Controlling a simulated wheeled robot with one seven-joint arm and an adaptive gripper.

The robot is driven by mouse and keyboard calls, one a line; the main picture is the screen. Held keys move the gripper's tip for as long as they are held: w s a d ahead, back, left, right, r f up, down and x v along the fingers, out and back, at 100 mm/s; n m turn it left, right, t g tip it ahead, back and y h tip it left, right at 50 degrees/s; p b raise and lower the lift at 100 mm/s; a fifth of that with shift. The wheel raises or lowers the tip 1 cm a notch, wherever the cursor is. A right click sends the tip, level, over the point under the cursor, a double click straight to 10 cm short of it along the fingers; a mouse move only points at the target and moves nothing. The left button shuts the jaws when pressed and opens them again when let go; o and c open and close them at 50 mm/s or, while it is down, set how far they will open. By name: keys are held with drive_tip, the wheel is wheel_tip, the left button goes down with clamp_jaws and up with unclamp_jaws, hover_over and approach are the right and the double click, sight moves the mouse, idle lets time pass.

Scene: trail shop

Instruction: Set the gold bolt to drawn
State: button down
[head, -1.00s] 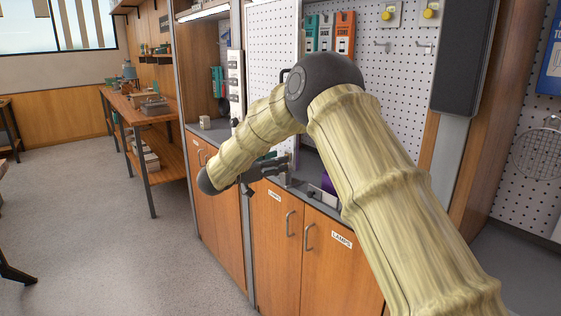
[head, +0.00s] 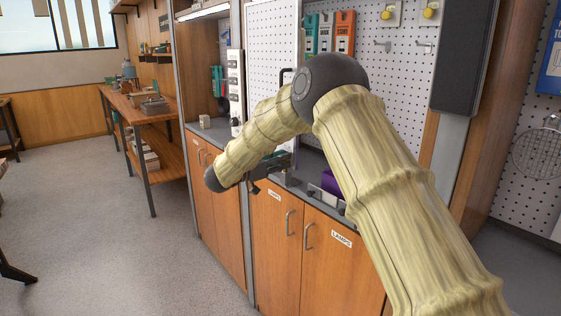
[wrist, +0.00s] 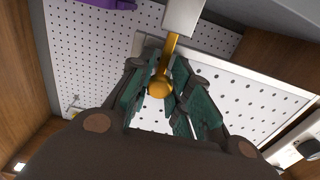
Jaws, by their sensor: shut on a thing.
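The gold bolt (wrist: 172,48) shows in the wrist view as a gold rod with a round knob at its end. Its other end meets a pale metal block (wrist: 184,16) at the edge of a white perforated panel (wrist: 235,95). My gripper (wrist: 160,92) has its green-padded fingers on both sides of the knob and is shut on it. In the head view, my gripper (head: 274,163) is low in front of the white panel (head: 270,60), partly behind my forearm. The bolt is hidden there.
Below are wooden cabinet doors (head: 275,235) with bar handles and LAMPS labels. A purple object (head: 332,183) sits on the dark ledge right of my gripper. A mug (head: 204,121) stands left. Boxed goods (head: 345,35) hang behind. Open floor lies left.

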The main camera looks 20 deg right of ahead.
sight(289, 146)
drive_tip(key=shift+r+p, duration=1.15)
drive_tip(key=shift+r, duration=0.8)
drive_tip(key=c, duration=1.3)
unclamp_jaws()
drive_tip(key=v, duration=1.2)
